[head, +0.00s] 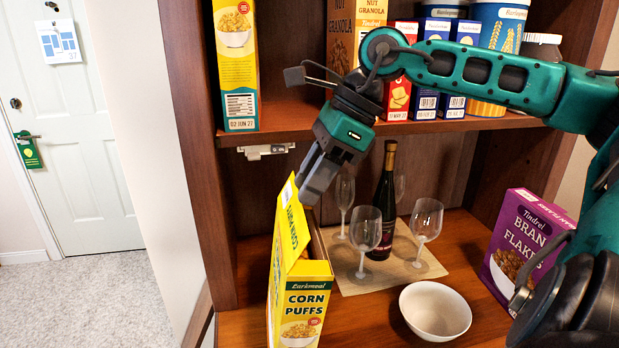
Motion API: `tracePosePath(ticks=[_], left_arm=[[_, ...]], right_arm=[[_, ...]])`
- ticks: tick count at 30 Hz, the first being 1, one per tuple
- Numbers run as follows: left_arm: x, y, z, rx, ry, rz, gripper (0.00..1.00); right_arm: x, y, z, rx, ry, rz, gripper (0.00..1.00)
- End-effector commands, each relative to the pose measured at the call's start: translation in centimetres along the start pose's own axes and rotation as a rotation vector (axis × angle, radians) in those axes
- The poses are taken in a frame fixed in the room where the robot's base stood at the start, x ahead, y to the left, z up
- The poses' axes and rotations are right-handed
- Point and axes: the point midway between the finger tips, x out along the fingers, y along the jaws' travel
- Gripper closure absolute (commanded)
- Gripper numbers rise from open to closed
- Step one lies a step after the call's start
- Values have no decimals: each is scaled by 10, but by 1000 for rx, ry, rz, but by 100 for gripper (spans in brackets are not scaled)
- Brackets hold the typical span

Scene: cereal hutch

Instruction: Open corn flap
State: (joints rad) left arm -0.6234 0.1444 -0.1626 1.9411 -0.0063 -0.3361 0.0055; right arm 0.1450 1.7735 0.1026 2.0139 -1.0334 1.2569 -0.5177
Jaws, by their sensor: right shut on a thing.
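A yellow Corn Puffs box (302,308) stands on the lower shelf at the bottom centre of the head view. Its top flap (288,222) is raised and leans up to my right gripper. My right gripper (306,194) comes down from above and is shut on the upper edge of this flap. Its fingertips partly cover that edge. The inside of the box is mostly hidden. My left gripper is not in view.
A white bowl (435,312) is right of the box. Wine glasses (366,230) and a dark bottle (385,205) stand on a mat (412,268) behind. A purple Bran Flakes box (520,250) stands at right.

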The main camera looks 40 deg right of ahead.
Motion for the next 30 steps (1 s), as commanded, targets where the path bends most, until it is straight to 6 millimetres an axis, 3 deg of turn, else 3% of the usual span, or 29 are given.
tracePosePath(ticks=[30], left_arm=[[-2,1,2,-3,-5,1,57]], right_arm=[[-4,-2,-2,-1,23,-2,100]])
